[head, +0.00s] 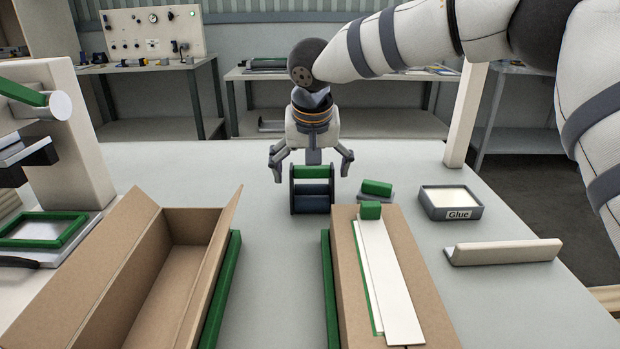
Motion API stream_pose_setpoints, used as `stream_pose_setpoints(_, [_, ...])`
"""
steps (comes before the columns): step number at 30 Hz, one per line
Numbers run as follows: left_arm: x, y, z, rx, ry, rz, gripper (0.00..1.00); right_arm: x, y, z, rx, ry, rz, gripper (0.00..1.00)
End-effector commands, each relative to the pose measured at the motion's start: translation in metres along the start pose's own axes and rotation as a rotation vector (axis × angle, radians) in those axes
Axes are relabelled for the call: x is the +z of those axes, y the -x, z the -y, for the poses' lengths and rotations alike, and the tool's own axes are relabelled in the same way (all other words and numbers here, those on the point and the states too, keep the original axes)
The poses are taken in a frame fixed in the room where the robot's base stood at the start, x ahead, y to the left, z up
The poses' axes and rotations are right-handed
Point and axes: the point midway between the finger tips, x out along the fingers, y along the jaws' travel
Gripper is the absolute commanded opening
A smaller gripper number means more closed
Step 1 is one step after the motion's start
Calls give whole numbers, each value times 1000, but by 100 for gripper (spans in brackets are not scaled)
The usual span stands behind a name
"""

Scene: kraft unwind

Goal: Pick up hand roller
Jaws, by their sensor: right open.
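The hand roller (312,201) appears to be the dark-framed piece with a green bar across its top and a dark cylinder below, standing on the light grey table. My right gripper (311,168) points down over it, open, with fingers spread to either side of its top. I cannot tell whether the fingers touch it or are just behind it. My left gripper is not in view.
A green-topped grey block (377,188) sits close right of the roller. A glue tray (450,202) and a cream angled strip (503,252) lie right. An open cardboard box (128,275) and a carton with white strips (420,262) stand in front. A white post (465,115) rises behind.

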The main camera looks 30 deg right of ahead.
Motion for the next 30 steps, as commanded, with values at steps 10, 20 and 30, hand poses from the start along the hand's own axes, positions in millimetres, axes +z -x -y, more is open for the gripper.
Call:
stream_pose_setpoints(10, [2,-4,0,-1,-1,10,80,-3,-39,-1,-1,0,-1,93])
stream_pose_setpoints(20, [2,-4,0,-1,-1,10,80,-3,-38,-2,0,0,0,43])
stream_pose_setpoints(30, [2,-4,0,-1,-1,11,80,-5,-34,-1,-1,-1,-1,36])
